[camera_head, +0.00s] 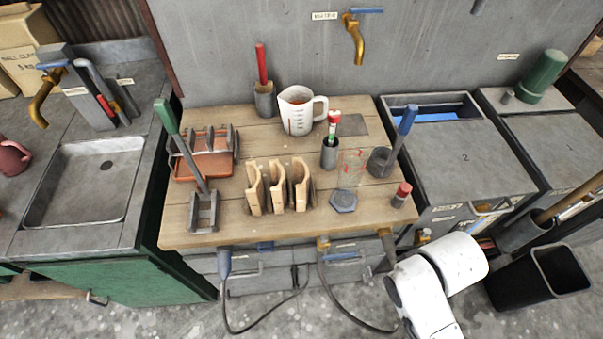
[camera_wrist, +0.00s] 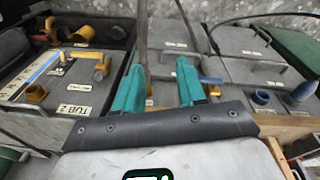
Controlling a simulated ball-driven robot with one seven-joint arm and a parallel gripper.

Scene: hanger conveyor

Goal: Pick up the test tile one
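Three upright beige tiles (camera_head: 278,186) stand side by side on the wooden worktop in the head view. I cannot tell which of them is test tile one. My gripper (camera_wrist: 160,88) shows in the wrist view with two teal fingers spread apart and nothing between them. It is away from the tiles, which do not show in the wrist view. In the head view my white arm is at the lower right, and my gripper is not visible there.
On the wooden worktop (camera_head: 232,231) are a white measuring jug (camera_head: 297,110), a terracotta tray (camera_head: 205,165), a grey hexagonal piece (camera_head: 343,201) and several tool holders. A sink (camera_head: 85,183) is at left; a black bin (camera_head: 540,277) stands at right. The wrist view shows a tub label (camera_wrist: 75,110).

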